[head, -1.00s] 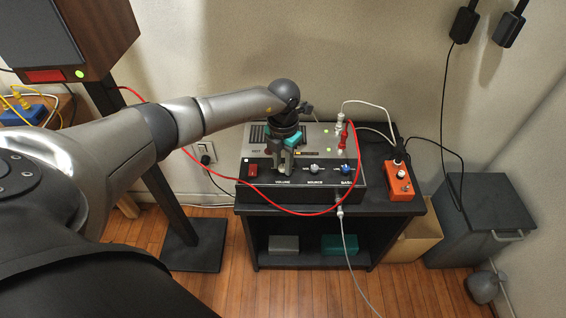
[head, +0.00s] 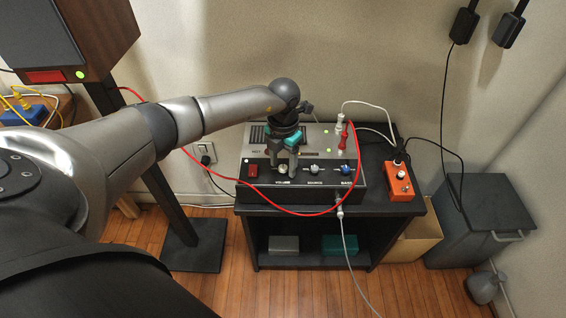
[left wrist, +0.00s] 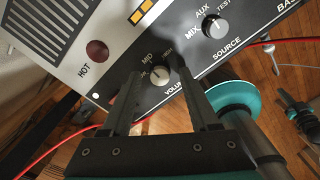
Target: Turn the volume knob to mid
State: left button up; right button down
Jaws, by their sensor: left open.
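The volume knob (head: 282,170) is a small round knob on the amplifier's sloped front panel (head: 318,184), above the VOLUME label. In the left wrist view the knob (left wrist: 159,73) shows a pale pointer line, with MID printed up-left of it and another label up-right. The line seems to point up in the picture, between those two labels; I cannot tell exactly. My left gripper (head: 283,173) is open, with one finger on each side of the knob. In the left wrist view its fingertips (left wrist: 159,70) stand apart from the knob.
The source knob (head: 314,168), blue bass knob (head: 345,169) and red switch (head: 253,170) share the panel. A red cable (head: 310,214) loops across the amplifier's front. An orange box (head: 398,181) stands at the right on the black stand (head: 405,206).

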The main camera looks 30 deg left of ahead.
aim_at(284, 168)
pick_arm(q)
notch_tip(284, 168, up, 3)
jog(key=shift+f+p, duration=0.1)
jog(key=shift+p, duration=0.4)
notch_tip(284, 168, up, 12)
jog(key=p, duration=0.3)
pick_arm(e)
jog(key=shift+g, duration=0.4)
jog(key=s+r, duration=0.1)
jog(key=s+a+r, duration=0.1)
jog(key=s, duration=0.1)
jog(key=s+r, duration=0.1)
jog(key=shift+s+a, duration=0.3)
jog(key=shift+a, duration=0.1)
jog(key=shift+r, duration=0.1)
